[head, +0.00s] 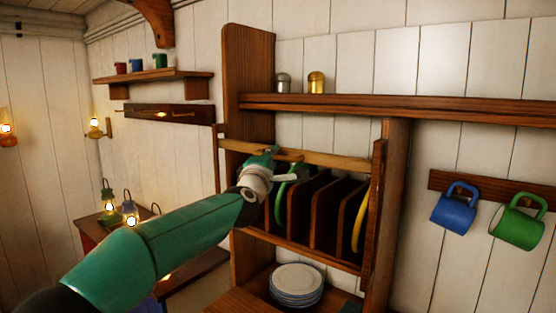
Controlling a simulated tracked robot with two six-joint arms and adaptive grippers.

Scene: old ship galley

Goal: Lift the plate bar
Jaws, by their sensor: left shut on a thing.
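The plate bar (335,161) is a light wooden rail across the upper front of the plate rack (316,254), running from the left post to the right post. My left gripper (283,164) reaches in from the left and is shut on the plate bar left of its middle. My gripper and wrist hide part of the bar and the left slots. Behind the bar, a green plate (280,203) stands on edge at the left and a yellow plate (357,231) at the right, between dark wooden dividers. My right gripper is not in view.
A shelf (430,110) above the rack holds a silver shaker (283,84) and a gold shaker (316,83). Stacked white plates (297,283) sit below. A blue mug (453,212) and a green mug (517,226) hang at right. Lit lanterns (130,213) stand at left.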

